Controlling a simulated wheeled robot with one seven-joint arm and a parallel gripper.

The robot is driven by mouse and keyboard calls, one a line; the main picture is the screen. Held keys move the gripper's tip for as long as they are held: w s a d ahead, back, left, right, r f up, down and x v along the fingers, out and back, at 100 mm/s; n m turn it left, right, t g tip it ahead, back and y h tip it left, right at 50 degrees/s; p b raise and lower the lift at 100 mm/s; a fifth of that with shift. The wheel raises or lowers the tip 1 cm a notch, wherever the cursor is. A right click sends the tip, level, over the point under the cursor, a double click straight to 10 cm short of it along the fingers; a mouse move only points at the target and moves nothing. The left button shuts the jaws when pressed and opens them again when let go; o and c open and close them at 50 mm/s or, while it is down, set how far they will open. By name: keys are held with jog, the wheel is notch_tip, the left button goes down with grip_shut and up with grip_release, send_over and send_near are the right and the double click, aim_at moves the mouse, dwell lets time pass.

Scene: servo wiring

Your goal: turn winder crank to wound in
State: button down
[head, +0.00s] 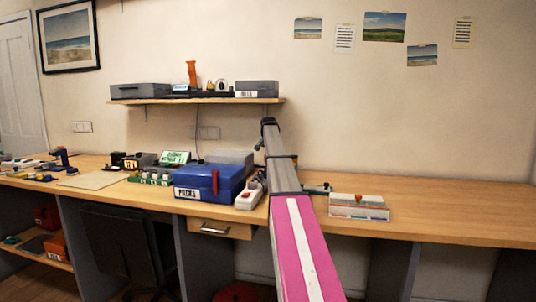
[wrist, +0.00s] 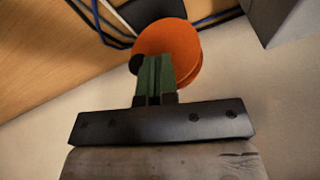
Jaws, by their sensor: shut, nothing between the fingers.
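In the wrist view, an orange disc (wrist: 182,38), which looks like the winder's drum, sits at the top centre. A small black round knob (wrist: 136,64) shows at its lower left edge; I cannot tell for sure that it is the crank handle. My gripper (wrist: 156,60) has its green fingers together with nothing between them. The fingers overlap the disc in the picture, just right of the knob; whether they touch either is unclear. In the head view my arm hides the gripper, and I cannot make out the winder there.
Blue, white and black cables (wrist: 92,18) run past the disc, and a grey block (wrist: 284,18) stands at upper right. In the head view, a blue box (head: 208,184), a white power strip (head: 249,195) and a white box (head: 358,206) flank my arm. The right tabletop (head: 450,207) is clear.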

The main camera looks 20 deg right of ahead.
jog(key=shift+s+d+f+m+t+y, duration=0.2)
jog(key=shift+s+d+f+t+y, duration=0.3)
jog(key=shift+d+f+y, duration=0.2)
jog(key=shift+s+d+f+m+t+y, duration=0.2)
jog(key=shift+s+d+f+t+y, duration=0.2)
jog(key=shift+d+f+t+y, duration=0.25)
jog(key=shift+s+d+f+m+t+y, duration=0.2)
jog(key=shift+s+d+f+t+y, duration=0.25)
jog(key=shift+d+f+y, duration=0.25)
jog(key=shift+f, duration=0.15)
dwell(0.3)
